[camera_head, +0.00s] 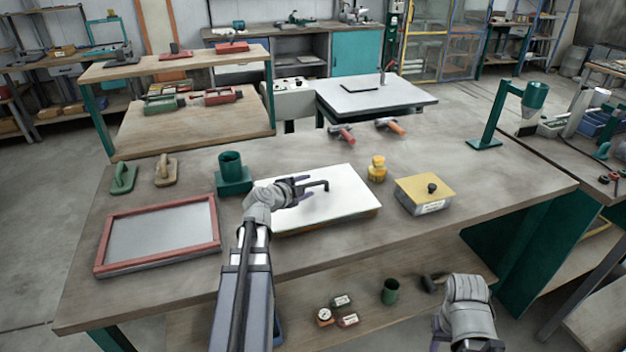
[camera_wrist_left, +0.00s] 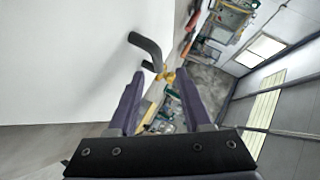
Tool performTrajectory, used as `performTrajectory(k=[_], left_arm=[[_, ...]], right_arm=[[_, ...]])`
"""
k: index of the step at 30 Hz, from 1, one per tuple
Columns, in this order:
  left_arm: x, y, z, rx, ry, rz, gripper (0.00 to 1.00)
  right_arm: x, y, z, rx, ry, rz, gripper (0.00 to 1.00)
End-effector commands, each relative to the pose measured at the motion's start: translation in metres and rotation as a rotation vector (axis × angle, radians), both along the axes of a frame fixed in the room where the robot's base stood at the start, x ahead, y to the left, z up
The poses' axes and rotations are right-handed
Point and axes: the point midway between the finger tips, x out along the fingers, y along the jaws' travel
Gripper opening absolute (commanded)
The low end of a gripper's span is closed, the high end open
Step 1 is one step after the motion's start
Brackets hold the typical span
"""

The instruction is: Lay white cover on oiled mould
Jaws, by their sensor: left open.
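The white cover (camera_head: 335,207) lies flat at the middle of the workbench, with a black bent handle (camera_head: 318,185) on top. A thin brown edge shows under its front; what lies beneath is hidden. My left gripper (camera_head: 302,188) is open above the cover, at the handle's left end. In the left wrist view the handle (camera_wrist_left: 147,50) stands just beyond and between the open fingers (camera_wrist_left: 158,82), with the white cover (camera_wrist_left: 70,60) to the left. A red-framed tray (camera_head: 212,222) with a smooth grey panel lies at the left. My right gripper (camera_head: 438,335) is partly visible at the bottom, its jaws unclear.
A green cup on a block (camera_head: 232,170) stands left of the cover. A yellow container (camera_head: 377,169) and a yellow-lidded box (camera_head: 425,192) stand to its right. Two floats (camera_head: 124,178) lie at the left back. The bench (camera_head: 480,170) is bare at the right.

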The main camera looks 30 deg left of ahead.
Motion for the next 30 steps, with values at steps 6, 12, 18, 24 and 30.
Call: performTrajectory(k=[6,12,18,24,30], left_arm=[[-0.037,0.0,0.018,-0.001,0.0,0.003,0.5],[-0.051,0.001,0.022,0.0,0.0,0.0,0.5],[-0.052,0.001,0.022,0.0,0.0,0.0,0.5],[-0.051,-0.002,0.021,-0.006,0.005,-0.005,0.5],[-0.04,-0.088,-0.006,-0.177,0.163,-0.097,0.5]], right_arm=[[0.0,0.0,0.018,0.0,0.0,0.0,0.5],[0.0,0.0,0.022,0.0,0.0,0.0,0.5],[0.0,0.0,0.022,0.0,0.0,0.0,0.5],[0.0,0.0,0.022,0.0,0.0,0.0,0.5],[0.0,0.0,0.022,0.0,0.0,0.0,0.5]])
